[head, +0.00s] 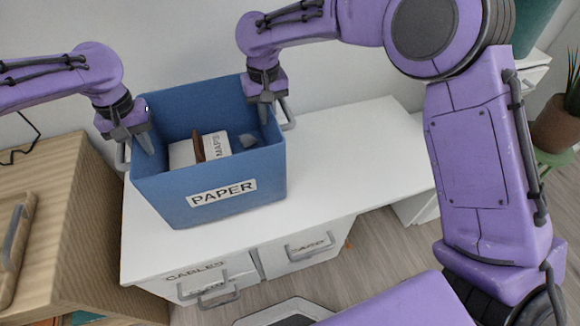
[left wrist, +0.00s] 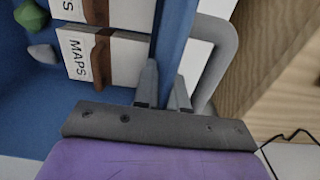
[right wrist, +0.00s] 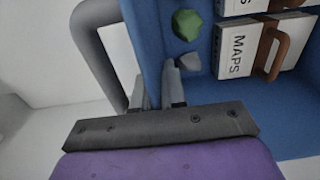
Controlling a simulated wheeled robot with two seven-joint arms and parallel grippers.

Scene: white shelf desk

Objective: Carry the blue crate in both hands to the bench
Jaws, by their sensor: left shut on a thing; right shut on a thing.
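The blue crate (head: 215,200), labelled PAPER, is upright over the left part of the white desk (head: 350,150); I cannot tell if its base touches the top. My left gripper (head: 134,138) is shut on the crate's left wall, which also shows in the left wrist view (left wrist: 178,35). My right gripper (head: 266,102) is shut on the opposite wall, seen in the right wrist view (right wrist: 145,45). Each gripper is beside a grey side handle. Inside lie white MAPS boxes (right wrist: 240,45) with brown handles, a green lump (right wrist: 187,24) and a grey lump (right wrist: 188,62).
A wooden cabinet (head: 55,200) with a tray on top stands close at the left. The desk top right of the crate is clear. Labelled drawers (head: 300,250) with handles are below it. A potted plant (head: 558,122) stands at the far right.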

